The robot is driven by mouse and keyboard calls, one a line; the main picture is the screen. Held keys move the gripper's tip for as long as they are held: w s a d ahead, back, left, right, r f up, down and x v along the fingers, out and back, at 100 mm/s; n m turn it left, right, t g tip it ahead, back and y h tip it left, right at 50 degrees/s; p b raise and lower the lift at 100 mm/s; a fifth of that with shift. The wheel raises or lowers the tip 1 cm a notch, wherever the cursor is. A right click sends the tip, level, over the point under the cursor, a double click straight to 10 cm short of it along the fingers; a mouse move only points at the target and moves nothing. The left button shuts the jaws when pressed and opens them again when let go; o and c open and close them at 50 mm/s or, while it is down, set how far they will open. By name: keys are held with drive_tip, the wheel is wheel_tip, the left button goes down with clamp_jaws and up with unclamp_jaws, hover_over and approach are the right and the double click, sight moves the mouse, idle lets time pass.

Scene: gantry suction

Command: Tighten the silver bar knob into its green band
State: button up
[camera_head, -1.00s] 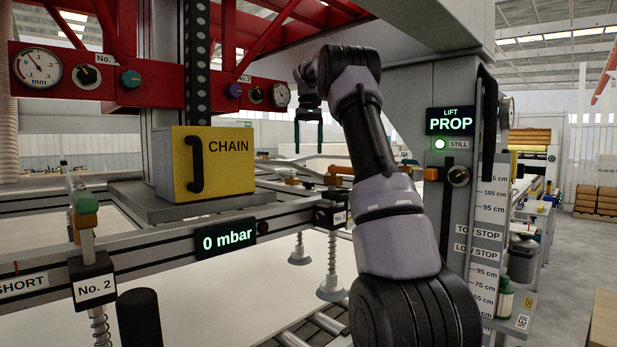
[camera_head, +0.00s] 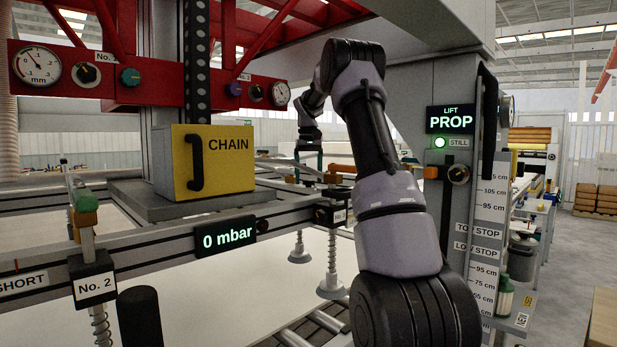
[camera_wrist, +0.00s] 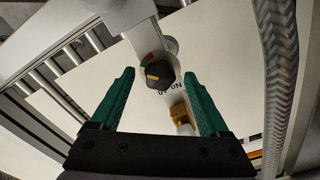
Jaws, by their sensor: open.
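In the wrist view a dark round knob (camera_wrist: 160,74) with a pale yellow pointer mark sits on a silver bar (camera_wrist: 128,18). Small red and green marks show at its upper left edge; the rest of its band is hidden. My gripper (camera_wrist: 159,76) is open, with one green finger on each side of the knob in the picture. Gaps show on both sides, and I cannot tell how far the tips are above it. In the head view my gripper (camera_head: 308,166) hangs over the far end of the frame; the knob cannot be made out there.
A brass-coloured block (camera_wrist: 181,114) stands beside the knob near a "No." label. A ribbed grey hose (camera_wrist: 279,75) runs along the right of the wrist view. In the head view, the yellow CHAIN box (camera_head: 212,160) and the lift column (camera_head: 450,85) flank my arm.

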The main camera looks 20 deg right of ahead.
clamp_jaws()
drive_tip(key=shift+m, duration=1.1)
unclamp_jaws()
drive_tip(key=shift+r, duration=0.1)
wheel_tip(320, 180, up, 11)
drive_tip(key=shift+f, duration=0.2)
